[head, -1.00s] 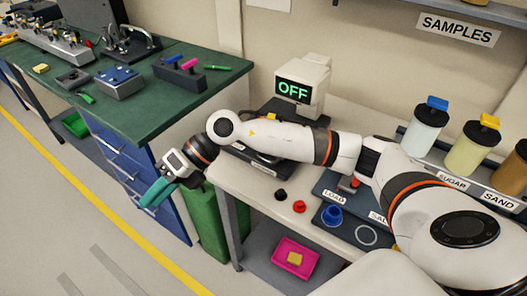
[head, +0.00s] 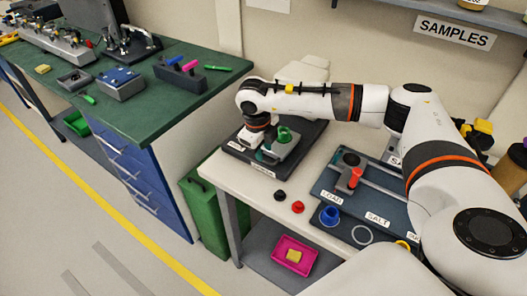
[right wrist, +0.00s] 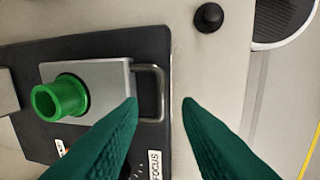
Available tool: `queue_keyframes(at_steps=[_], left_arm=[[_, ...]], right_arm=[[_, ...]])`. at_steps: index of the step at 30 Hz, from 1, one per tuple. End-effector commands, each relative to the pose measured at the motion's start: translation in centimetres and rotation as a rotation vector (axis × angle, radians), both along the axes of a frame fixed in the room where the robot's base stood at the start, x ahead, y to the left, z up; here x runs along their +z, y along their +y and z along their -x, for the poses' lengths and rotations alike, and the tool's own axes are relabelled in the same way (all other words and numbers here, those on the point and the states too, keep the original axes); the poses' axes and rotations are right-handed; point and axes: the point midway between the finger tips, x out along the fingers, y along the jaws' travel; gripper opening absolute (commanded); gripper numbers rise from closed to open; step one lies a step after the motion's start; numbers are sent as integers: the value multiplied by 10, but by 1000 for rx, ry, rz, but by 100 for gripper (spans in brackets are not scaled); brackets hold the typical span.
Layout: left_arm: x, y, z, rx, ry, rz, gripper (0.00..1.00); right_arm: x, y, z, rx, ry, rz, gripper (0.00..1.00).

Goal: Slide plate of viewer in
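The viewer sits on the white table at centre of the head view, a dark base (head: 305,138) carrying a grey plate (head: 287,150) with a green tube (head: 284,134). In the right wrist view the grey plate (right wrist: 112,75) shows the green tube (right wrist: 60,96) and a metal loop handle (right wrist: 161,95) at its right end. My right gripper (right wrist: 160,101) is open, with the handle's bar appearing between its fingertips; I cannot tell whether they touch it. In the head view the right gripper (head: 264,156) is over the viewer, its fingers partly hidden. My left gripper is not in view.
A black knob (head: 279,196) and a red knob (head: 298,207) are on the white table's front edge. A dark board (head: 330,181) with a blue ring (head: 329,214) lies to the right. A green bin (head: 206,212) stands between the table and the green-topped bench (head: 140,110).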

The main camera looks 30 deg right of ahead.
Motion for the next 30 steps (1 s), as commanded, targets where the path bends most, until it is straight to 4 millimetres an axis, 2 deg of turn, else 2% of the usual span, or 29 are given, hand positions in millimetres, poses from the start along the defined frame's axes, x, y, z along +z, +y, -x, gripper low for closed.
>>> queue_keyframes(at_steps=[3,7,17,23,30], left_arm=[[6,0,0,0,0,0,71],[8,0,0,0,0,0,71],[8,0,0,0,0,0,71],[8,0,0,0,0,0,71],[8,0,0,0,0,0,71]], right_arm=[[-16,-2,-1,0,2,-2,31],[-28,-4,-1,1,1,-1,31],[-33,-5,-2,1,0,-1,31],[-32,-4,-2,1,0,-1,1],[-32,-4,-2,1,0,-1,0]])
